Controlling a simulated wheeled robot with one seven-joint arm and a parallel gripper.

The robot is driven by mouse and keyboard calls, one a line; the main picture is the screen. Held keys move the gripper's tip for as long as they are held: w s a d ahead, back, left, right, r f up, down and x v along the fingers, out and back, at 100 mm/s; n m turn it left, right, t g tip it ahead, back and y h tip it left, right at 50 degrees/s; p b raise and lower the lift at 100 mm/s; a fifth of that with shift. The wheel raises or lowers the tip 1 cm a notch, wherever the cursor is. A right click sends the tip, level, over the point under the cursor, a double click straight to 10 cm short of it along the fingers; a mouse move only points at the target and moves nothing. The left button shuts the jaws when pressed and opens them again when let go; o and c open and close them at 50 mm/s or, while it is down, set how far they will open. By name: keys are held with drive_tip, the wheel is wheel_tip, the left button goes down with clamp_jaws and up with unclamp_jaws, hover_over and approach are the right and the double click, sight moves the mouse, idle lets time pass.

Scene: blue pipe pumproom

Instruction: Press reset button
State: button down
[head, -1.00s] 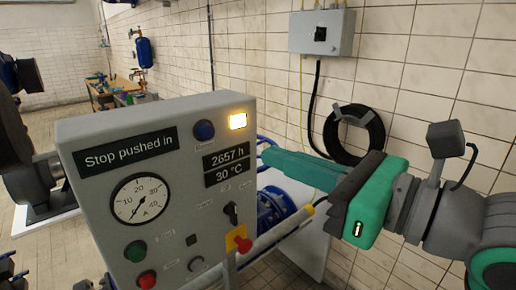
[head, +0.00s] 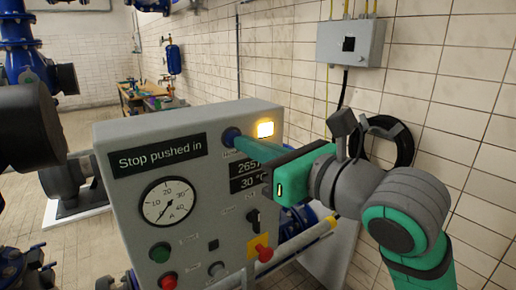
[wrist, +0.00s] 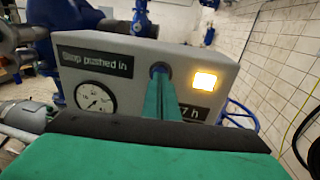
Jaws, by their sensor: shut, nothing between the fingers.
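The grey control panel (head: 205,180) has a display (head: 157,156) reading "Stop pushed in". A blue round button (head: 230,134) sits near its top, left of a lit yellow lamp (head: 265,129); its small label is hard to read. My green gripper (head: 240,142) is shut and empty, its tips right at the blue button. In the wrist view the closed fingers (wrist: 160,82) point at the button (wrist: 158,69) and cover its lower part. I cannot tell whether they touch it or whether it is pressed in.
The panel also has a gauge (head: 168,202), a green button (head: 160,252), red buttons (head: 168,281), a black rotary switch (head: 254,219) and a red knob on a yellow plate (head: 264,252). A grey wall box (head: 350,42) and black hose coil (head: 402,148) are behind my arm.

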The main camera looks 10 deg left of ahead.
drive_tip(key=shift+x, duration=1.05)
drive_tip(key=shift+w+d, duration=0.1)
drive_tip(key=shift+w, duration=0.05)
drive_tip(key=v, duration=1.4)
drive_tip(key=shift+d, duration=0.1)
